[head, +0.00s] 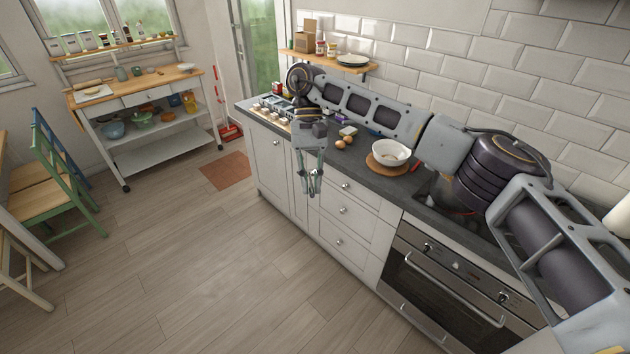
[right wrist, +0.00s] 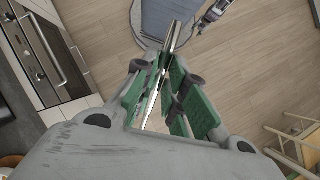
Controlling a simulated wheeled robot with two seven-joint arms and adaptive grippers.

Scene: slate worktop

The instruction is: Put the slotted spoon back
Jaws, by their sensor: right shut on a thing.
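My right gripper (head: 312,188) hangs over the front edge of the worktop, above the floor in front of the white drawers. In the right wrist view its green-padded fingers (right wrist: 168,92) are shut on a thin, shiny metal piece, which I take to be the slotted spoon (right wrist: 174,38). The spoon sticks out beyond the fingertips; its slots cannot be made out. In the head view the spoon is too small to tell from the fingers. My left gripper does not show in the head view.
A wheeled trolley (head: 150,92) stands at the back left. The floor (head: 200,260) in front of the cabinets is clear.

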